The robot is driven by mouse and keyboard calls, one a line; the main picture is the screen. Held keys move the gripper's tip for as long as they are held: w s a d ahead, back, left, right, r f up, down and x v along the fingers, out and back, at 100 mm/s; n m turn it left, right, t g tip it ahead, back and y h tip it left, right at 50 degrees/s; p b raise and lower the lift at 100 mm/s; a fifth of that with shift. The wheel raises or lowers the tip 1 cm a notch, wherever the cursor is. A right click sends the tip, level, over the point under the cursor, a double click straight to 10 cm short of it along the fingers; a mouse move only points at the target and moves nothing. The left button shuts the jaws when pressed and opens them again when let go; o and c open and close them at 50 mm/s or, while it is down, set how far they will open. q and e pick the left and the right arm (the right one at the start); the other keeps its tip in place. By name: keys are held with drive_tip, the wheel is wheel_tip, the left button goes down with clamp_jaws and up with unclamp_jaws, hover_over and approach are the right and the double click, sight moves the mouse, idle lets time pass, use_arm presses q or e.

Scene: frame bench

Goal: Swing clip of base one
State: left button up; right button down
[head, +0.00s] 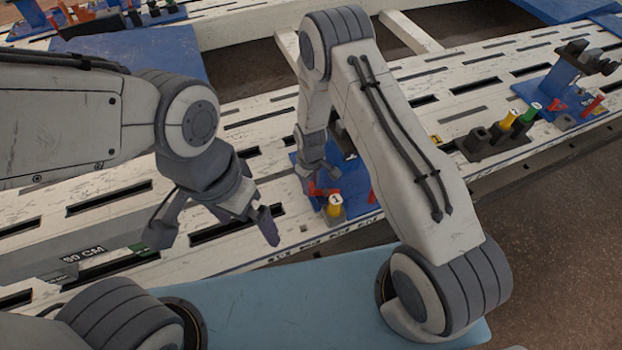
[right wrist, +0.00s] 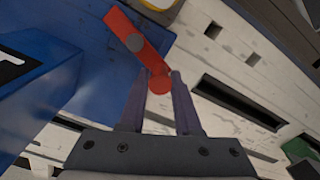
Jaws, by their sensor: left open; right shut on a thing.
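The red clip (right wrist: 138,42) lies on the blue base (right wrist: 95,30) in the right wrist view, a flat bar with a grey pivot and a round red knob at its near end. My right gripper (right wrist: 159,88) is shut on that knob. In the head view the right gripper (head: 312,183) is down at the blue base (head: 299,160), and my arm partly hides the base and clip. A second red piece (head: 372,197) shows at the base's right side.
A yellow-topped piece marked 1 (head: 335,206) stands by the base's front edge. Further right on the slotted white bench (head: 450,85) are a dark holder (head: 484,143) with yellow and green pieces and another blue base (head: 556,88). A light blue surface (head: 300,305) lies in front.

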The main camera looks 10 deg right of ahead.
drive_tip(key=shift+s+n+p, duration=0.35)
drive_tip(key=shift+s+n, duration=0.2)
drive_tip(key=shift+n, duration=0.55)
drive_tip(key=shift+s, duration=0.1)
drive_tip(key=c, duration=0.6)
unclamp_jaws()
wheel_tip(320, 180, up, 10)
drive_tip(key=p, duration=0.1)
drive_tip(key=shift+r+p, duration=0.25)
drive_tip(key=shift+p, duration=0.15)
